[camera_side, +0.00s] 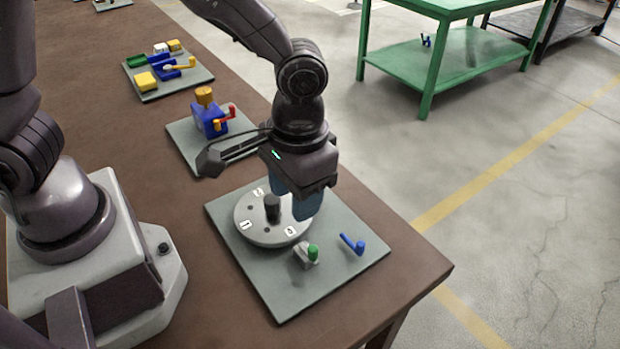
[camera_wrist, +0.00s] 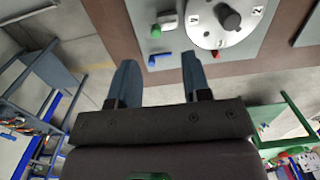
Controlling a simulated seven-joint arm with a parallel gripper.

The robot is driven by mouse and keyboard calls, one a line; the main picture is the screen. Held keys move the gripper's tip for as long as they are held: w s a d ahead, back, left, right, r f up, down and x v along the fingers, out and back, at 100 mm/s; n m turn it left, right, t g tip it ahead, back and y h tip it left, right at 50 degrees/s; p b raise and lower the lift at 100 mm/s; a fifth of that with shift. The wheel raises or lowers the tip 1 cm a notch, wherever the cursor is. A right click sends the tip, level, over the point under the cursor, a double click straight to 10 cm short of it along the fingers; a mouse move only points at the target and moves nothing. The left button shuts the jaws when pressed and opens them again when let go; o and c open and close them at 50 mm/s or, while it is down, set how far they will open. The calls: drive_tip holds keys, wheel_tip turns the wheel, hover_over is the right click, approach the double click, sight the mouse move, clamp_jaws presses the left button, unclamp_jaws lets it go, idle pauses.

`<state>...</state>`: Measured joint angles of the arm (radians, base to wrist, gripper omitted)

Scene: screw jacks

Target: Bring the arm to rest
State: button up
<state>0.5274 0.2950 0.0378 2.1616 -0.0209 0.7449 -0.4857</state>
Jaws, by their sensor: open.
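My gripper (camera_side: 292,203) is open, fingers pointing down, above the near grey plate (camera_side: 330,277). In the side view its fingers overlap the right part of a round grey dial (camera_side: 262,234) with white number labels and a dark central knob (camera_side: 272,207); whether they touch is unclear. In the wrist view nothing is held between the fingers (camera_wrist: 159,62), and the dial (camera_wrist: 203,29) lies beyond them. A green-capped lever (camera_side: 312,251) and a blue handle (camera_side: 353,243) are on the plate's right half.
A blue screw jack (camera_side: 209,121) with an orange top and red handle stands on a plate behind. Farther back, another plate (camera_side: 190,80) holds yellow, green and blue parts. The brown table's right edge (camera_side: 420,245) is close. A green table (camera_side: 440,67) stands beyond the floor.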

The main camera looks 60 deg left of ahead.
drive_tip(key=s+a+r+t, duration=0.3)
drive_tip(key=s+a+r, duration=0.1)
drive_tip(key=a+r, duration=0.3)
drive_tip(key=s+a+r+t, duration=0.3)
drive_tip(key=s+a+r, duration=0.1)
drive_tip(key=a+r, duration=0.4)
drive_tip(key=shift+r, duration=0.9)
idle(1.2)
